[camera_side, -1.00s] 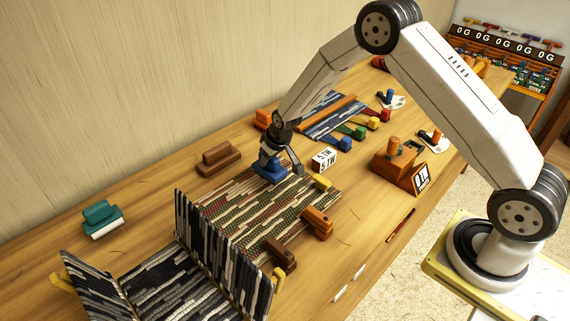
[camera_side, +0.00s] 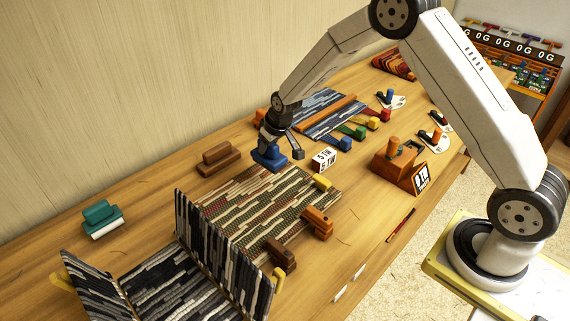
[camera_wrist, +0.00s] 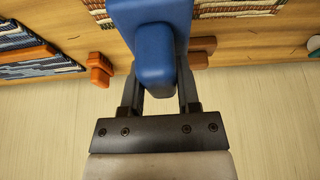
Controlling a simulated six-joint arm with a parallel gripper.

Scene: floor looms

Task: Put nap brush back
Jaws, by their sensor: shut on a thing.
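My gripper (camera_side: 280,147) is shut on the raised grip of a blue block (camera_side: 266,160) with a wide flat base. In the wrist view, the blue block (camera_wrist: 154,30) sits between the two dark fingers of my gripper (camera_wrist: 160,85). In the side view it is at the far edge of the patterned rug (camera_side: 255,215); whether it touches the table cannot be told. Its underside is hidden, so I cannot tell bristles. A teal block with a white underside (camera_side: 102,219) stands at the left, and a brown handled block (camera_side: 219,159) stands near the wall.
A dark striped folding piece (camera_side: 215,260) stands at the front left. A striped blue rug (camera_side: 325,112) with an orange bar lies beyond my gripper. A white lettered block (camera_side: 323,160) is close by on the right. Bare table lies between the teal and brown blocks.

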